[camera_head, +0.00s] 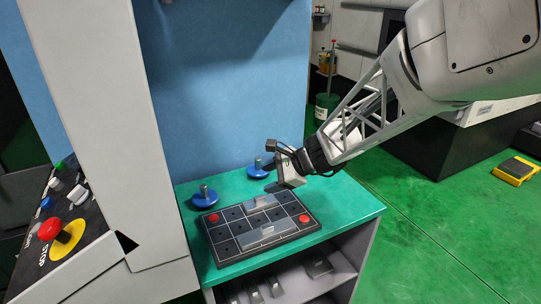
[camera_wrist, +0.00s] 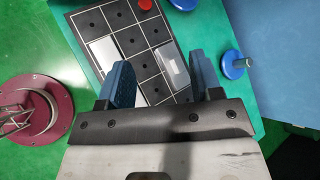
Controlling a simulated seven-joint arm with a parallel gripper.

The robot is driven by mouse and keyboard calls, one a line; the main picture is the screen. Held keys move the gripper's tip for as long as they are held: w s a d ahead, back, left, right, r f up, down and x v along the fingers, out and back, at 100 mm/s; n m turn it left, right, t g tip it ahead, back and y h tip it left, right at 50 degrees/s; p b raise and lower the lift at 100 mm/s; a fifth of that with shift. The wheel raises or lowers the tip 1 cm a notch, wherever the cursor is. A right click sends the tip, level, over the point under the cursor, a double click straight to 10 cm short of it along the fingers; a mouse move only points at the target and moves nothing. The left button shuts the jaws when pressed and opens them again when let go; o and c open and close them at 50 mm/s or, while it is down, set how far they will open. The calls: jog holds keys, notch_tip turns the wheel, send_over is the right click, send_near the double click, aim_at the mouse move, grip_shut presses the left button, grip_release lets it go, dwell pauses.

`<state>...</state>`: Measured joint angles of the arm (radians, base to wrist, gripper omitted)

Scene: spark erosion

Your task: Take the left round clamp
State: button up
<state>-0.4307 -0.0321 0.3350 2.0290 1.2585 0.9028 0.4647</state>
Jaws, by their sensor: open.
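The left round clamp (camera_head: 205,197) is a blue disc with a dark upright post, on the green table top behind the left end of the black plate. In the wrist view, a blue disc (camera_wrist: 183,3) cut by the top edge appears to be this clamp. The right round clamp (camera_head: 258,169), a similar blue disc, stands farther right near the blue wall. My gripper (camera_head: 273,182) is open and empty, near the right clamp and over the right rear of the plate. In the wrist view its blue fingers (camera_wrist: 160,64) stand wide apart, with the right clamp (camera_wrist: 233,65) outside the right finger.
The gridded black plate (camera_head: 229,239) bears two grey blocks (camera_head: 268,232) and two red knobs (camera_head: 304,218). A blue wall (camera_head: 220,80) rises behind the table (camera_head: 345,205). A control panel with a red stop button (camera_head: 50,229) stands left. Shelves below hold grey pieces.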

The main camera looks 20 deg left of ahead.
jog(key=w+a+f+m+y, duration=0.25)
jog(key=a+f, duration=0.35)
jog(key=a, duration=0.4)
jog(key=m, duration=0.5)
send_over(213, 198)
jog(key=d, duration=0.3)
jog(key=shift+t+y, duration=0.25)
jog(key=shift+t, duration=0.15)
jog(key=f, duration=0.7)
jog(key=shift+a, duration=0.25)
jog(key=shift+a, duration=0.1)
jog(key=shift+x, duration=1.15)
jog(key=shift+s+x, duration=0.2)
jog(key=shift+x, duration=2.4)
